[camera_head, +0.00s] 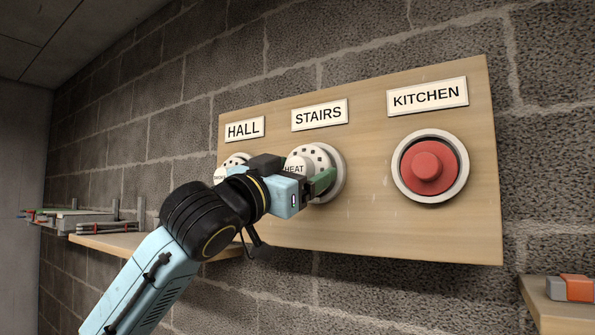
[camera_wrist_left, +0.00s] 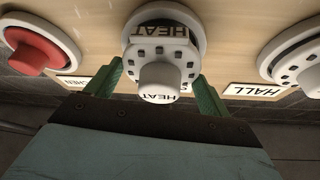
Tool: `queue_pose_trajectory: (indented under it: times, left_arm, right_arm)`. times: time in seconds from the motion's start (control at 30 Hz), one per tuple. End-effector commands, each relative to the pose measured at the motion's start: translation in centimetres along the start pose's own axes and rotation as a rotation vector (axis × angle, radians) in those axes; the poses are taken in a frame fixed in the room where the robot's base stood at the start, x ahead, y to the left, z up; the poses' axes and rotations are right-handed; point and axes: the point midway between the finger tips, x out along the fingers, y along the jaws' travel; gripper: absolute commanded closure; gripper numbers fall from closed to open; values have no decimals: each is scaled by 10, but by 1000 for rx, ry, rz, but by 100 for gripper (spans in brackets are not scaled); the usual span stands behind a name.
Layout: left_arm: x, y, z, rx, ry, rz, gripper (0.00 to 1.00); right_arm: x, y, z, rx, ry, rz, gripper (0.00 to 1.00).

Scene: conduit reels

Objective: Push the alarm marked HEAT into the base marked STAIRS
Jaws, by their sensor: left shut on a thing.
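The white HEAT alarm (camera_head: 296,167) is at the STAIRS base (camera_head: 340,178), under the STAIRS label (camera_head: 319,115). My left gripper (camera_head: 300,174) is shut on the alarm. In the left wrist view the alarm (camera_wrist_left: 158,82) sits between the green fingers of my left gripper (camera_wrist_left: 157,84), in front of the round white STAIRS base (camera_wrist_left: 200,18). The alarm looks roughly centred on the base; I cannot tell whether it is fully seated. My gripper hides part of both in the head view. My right gripper is not in view.
On the wooden board (camera_head: 370,225), the HALL base holds a white alarm (camera_head: 235,163), partly hidden. The KITCHEN base (camera_head: 459,160) holds a red cover (camera_head: 428,168). A shelf (camera_head: 115,243) with parts is at left; another shelf (camera_head: 550,312) is at lower right.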

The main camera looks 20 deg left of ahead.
Motion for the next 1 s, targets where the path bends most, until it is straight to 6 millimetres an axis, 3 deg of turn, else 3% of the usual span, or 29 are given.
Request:
queue_pose_trajectory:
  times: [1.0]
  left_arm:
    - [12,0,4,0,1,0,47]
  right_arm:
    - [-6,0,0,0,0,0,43]
